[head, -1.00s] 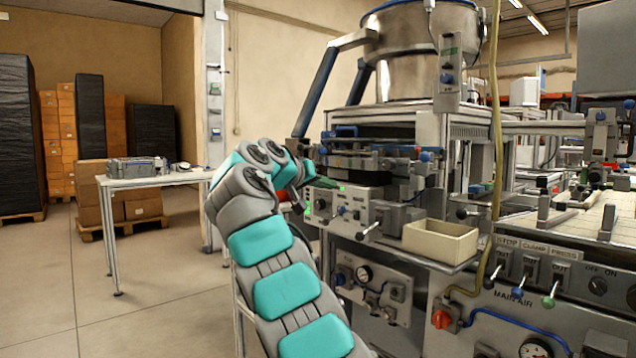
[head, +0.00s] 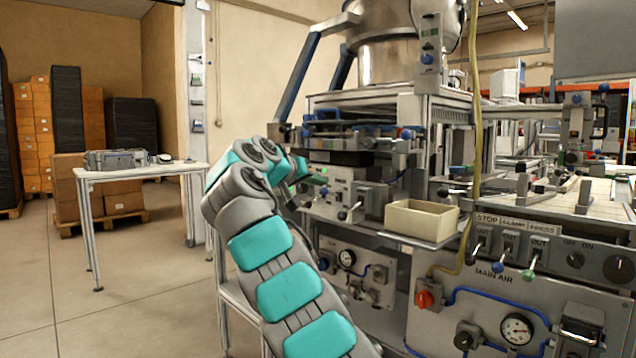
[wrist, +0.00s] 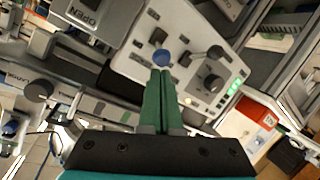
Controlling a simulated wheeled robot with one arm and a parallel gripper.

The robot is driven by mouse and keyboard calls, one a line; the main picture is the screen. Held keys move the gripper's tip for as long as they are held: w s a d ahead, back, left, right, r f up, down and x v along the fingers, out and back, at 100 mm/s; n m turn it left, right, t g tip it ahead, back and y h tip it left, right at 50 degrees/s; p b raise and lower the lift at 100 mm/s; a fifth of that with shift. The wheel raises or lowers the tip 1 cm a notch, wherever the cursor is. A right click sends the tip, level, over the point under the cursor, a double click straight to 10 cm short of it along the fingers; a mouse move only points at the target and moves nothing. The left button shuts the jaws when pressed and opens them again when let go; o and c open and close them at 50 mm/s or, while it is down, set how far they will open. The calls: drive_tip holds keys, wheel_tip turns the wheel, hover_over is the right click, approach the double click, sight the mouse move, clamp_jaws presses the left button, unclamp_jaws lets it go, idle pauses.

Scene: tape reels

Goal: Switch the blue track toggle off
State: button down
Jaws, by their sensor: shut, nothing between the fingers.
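The blue track toggle (wrist: 163,58) shows in the wrist view as a round blue knob on a light grey control panel (wrist: 140,70). My gripper (wrist: 161,72) is shut, its two green fingers pressed together with nothing between them. The fingertips are right at the blue knob in the picture and overlap its lower edge; I cannot tell whether they touch it. In the head view my gripper (head: 318,181) is in front of the panel (head: 338,187) on the machine's front. The blue knob cannot be made out clearly there.
A beige open bin (head: 421,219) stands right of the panel. Open floor (head: 130,290) lies to the left.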

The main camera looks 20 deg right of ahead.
idle(0.4)
drive_tip(key=shift+a+f+h+b, duration=0.1)
drive_tip(key=shift+f+h+b, duration=0.25)
drive_tip(key=shift+b, duration=0.65)
drive_tip(key=shift+f+b, duration=0.1)
drive_tip(key=shift+b, duration=0.25)
drive_tip(key=shift+s+a+f+h+b, duration=0.1)
drive_tip(key=shift+f+h+b, duration=0.15)
drive_tip(key=shift+b, duration=0.35)
drive_tip(key=f+t+h+b, duration=0.1)
drive_tip(key=b, duration=0.3)
drive_tip(key=f+t+h+b, duration=0.1)
drive_tip(key=b, duration=0.2)
drive_tip(key=shift+s+a+f+n+h+b, duration=0.2)
drive_tip(key=shift+a+n+h+b, duration=0.1)
drive_tip(key=shift+a+n+b, duration=0.1)
drive_tip(key=shift+r, duration=0.1)
